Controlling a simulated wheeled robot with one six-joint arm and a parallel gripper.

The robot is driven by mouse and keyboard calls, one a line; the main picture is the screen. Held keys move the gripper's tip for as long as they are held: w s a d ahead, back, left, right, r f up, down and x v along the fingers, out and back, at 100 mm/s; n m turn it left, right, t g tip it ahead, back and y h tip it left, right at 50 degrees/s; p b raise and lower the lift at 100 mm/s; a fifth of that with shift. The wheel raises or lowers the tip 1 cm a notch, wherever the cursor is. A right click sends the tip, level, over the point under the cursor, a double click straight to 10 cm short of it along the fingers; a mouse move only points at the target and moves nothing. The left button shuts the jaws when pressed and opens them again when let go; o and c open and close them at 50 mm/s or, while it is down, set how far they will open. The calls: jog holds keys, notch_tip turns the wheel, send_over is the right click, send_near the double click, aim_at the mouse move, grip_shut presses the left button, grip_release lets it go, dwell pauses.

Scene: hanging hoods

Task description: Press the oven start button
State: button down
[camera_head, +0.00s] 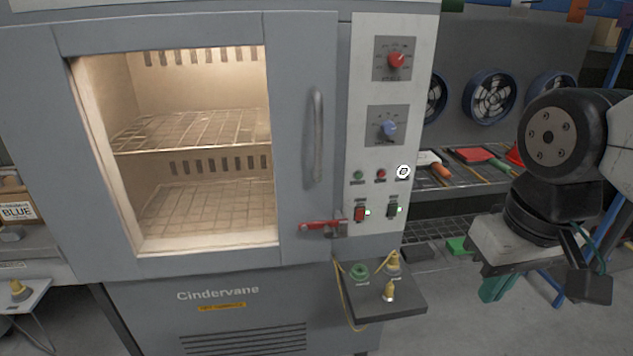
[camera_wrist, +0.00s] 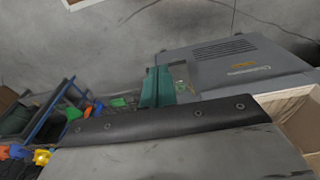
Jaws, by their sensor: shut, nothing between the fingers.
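The grey oven (camera_head: 185,268) stands at left and centre, its door shut and its lit inside showing through glass. Its pale control panel (camera_head: 375,145) carries a small green button (camera_head: 358,175), a small red button (camera_head: 381,174) and a white round piece (camera_head: 403,171) with a dark mark. A larger green button (camera_head: 360,271) is on the dark ledge below. The labels are too small to read, so I cannot tell which is start. My gripper (camera_head: 493,288) is right of the oven, apart from it. Its teal fingers (camera_wrist: 157,86) are shut and empty.
A red knob (camera_head: 396,61), a blue knob (camera_head: 389,129) and two rocker switches (camera_head: 360,213) share the panel. Yellow-topped pieces (camera_head: 389,290) stand on the ledge. A red latch (camera_head: 318,225) sticks out from the door. A tool shelf (camera_head: 480,165) is behind at right.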

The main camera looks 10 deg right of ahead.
aim_at(359, 176)
jog(key=shift+a, duration=0.4)
jog(key=shift+w, duration=0.1)
jog(key=w+a+f+m+t+y, duration=0.1)
jog(key=w+a+m+y, duration=0.35)
jog(key=w+m, duration=0.3)
jog(key=w+a+f+m+t+y, duration=0.1)
jog(key=w+a+m+y, duration=0.3)
jog(key=w+a+m, duration=0.4)
jog(key=w+d+f+m+t, duration=0.3)
jog(key=w+d+m, duration=0.2)
jog(key=w+m, duration=0.2)
jog(key=w+d+f+m+t, duration=0.3)
jog(key=w+d+m, duration=0.1)
jog(key=w+m, duration=0.4)
jog(key=shift+w+d+h, duration=0.35)
jog(key=shift+w, duration=0.4)
jog(key=shift+w+m, duration=0.15)
jog(key=shift+m, duration=0.1)
jog(key=w, duration=0.8)
jog(key=shift+w, duration=0.25)
